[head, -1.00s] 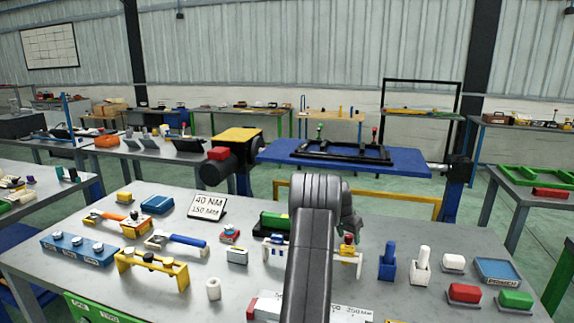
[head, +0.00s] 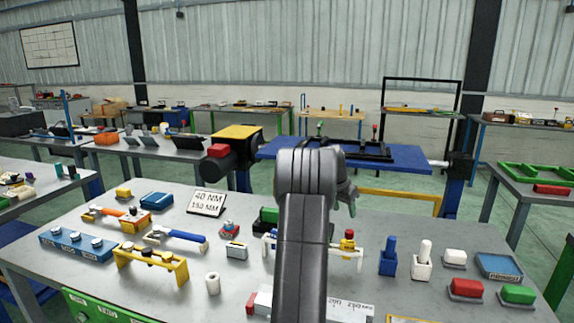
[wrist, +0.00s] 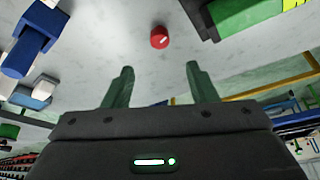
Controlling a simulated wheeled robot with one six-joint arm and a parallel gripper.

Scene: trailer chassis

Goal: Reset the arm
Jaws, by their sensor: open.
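My gripper (wrist: 157,85) shows in the wrist view with its two green fingers spread apart and nothing between them. A small round red item (wrist: 160,38) lies on the grey surface beyond the fingertips, apart from them. In the head view my dark arm rises over the middle of the grey workbench (head: 120,292).
Left of the arm are a yellow rack (head: 150,263), a blue block with knobs (head: 75,243) and a 40 NM sign (head: 207,202). Blue (head: 388,262) and white (head: 422,266) holders stand at right. A blue table (head: 415,160) with a black frame lies behind.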

